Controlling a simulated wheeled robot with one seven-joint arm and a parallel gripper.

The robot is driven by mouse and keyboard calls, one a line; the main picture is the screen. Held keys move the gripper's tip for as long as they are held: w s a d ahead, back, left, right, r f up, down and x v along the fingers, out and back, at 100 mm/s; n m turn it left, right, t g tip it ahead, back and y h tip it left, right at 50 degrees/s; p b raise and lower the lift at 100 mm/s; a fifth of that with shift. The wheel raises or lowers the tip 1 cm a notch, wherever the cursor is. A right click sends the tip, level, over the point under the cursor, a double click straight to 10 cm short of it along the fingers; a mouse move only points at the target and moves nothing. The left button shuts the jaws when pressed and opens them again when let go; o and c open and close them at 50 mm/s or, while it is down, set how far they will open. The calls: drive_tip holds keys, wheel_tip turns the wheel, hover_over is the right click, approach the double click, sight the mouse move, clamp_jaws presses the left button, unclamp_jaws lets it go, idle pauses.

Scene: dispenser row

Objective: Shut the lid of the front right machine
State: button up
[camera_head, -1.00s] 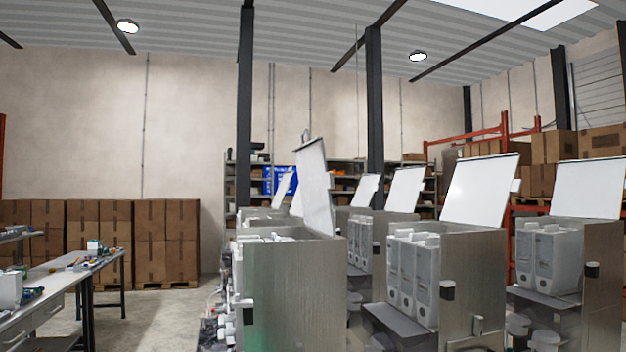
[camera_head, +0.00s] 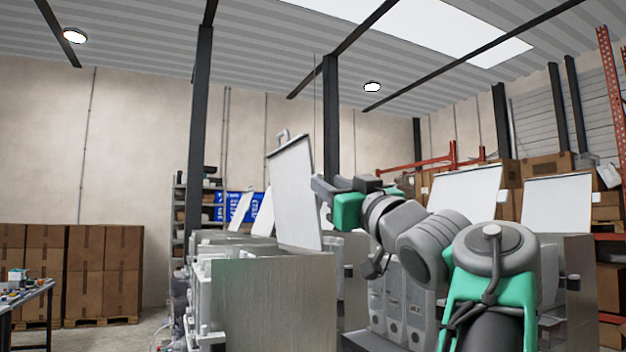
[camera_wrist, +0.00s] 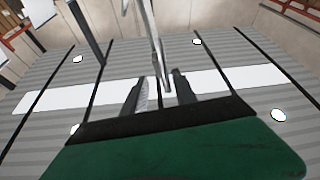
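The nearest machine (camera_head: 272,300), a brushed-metal box, stands at the lower centre of the head view. Its pale lid (camera_head: 292,195) is raised and steep, tilted a little to the left, with a small handle on its top edge. My gripper (camera_head: 318,188) is at the right edge of this lid in the head view, high above the box. In the wrist view the lid (camera_wrist: 153,40) shows as a thin panel nearly edge-on, running down toward the gap between the fingers. My gripper (camera_wrist: 160,85) has its two dark fingers apart. I cannot tell whether they touch the lid.
Other machines with raised lids (camera_head: 465,193) stand to the right, partly behind my arm. More raised lids (camera_head: 240,212) show behind at the left.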

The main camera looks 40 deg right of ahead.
drive_tip(key=p+x, duration=0.2)
drive_tip(key=x, duration=0.3)
drive_tip(key=shift+w+d+r, duration=0.1)
drive_tip(key=shift+w+d, duration=0.05)
drive_tip(key=shift+w, duration=0.25)
clamp_jaws()
idle(0.9)
